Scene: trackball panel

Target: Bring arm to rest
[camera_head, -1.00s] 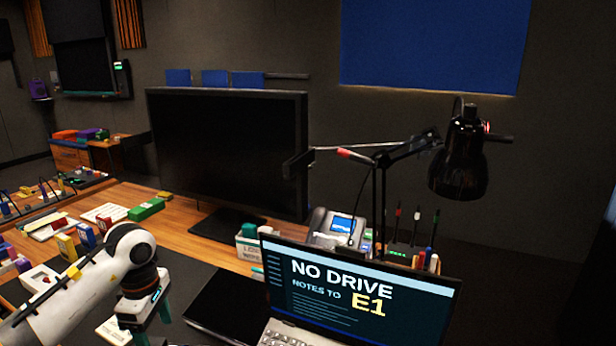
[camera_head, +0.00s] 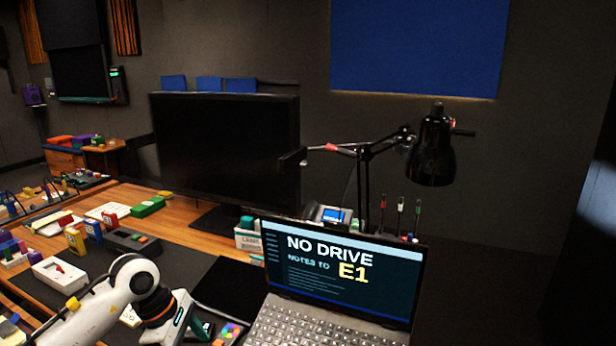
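My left arm comes in from the lower left, white with a dark wrist. My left gripper (camera_head: 188,322) points right and down over the dark desk mat, just left of the laptop (camera_head: 325,285). Its teal-marked fingers are partly cut off by the lower edge, so their gap and anything between them cannot be made out. A small dark device with coloured dots (camera_head: 231,331) lies just right of the gripper. A dark grey box (camera_head: 132,240) lies beyond my arm. My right arm and gripper are not in view.
A large black monitor (camera_head: 225,148) stands at the back of the wooden desk (camera_head: 188,232). A black lamp (camera_head: 432,150) reaches over from behind the laptop. Coloured blocks and a white box (camera_head: 58,274) crowd the left. Some bare dark mat (camera_head: 185,268) lies beyond my arm.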

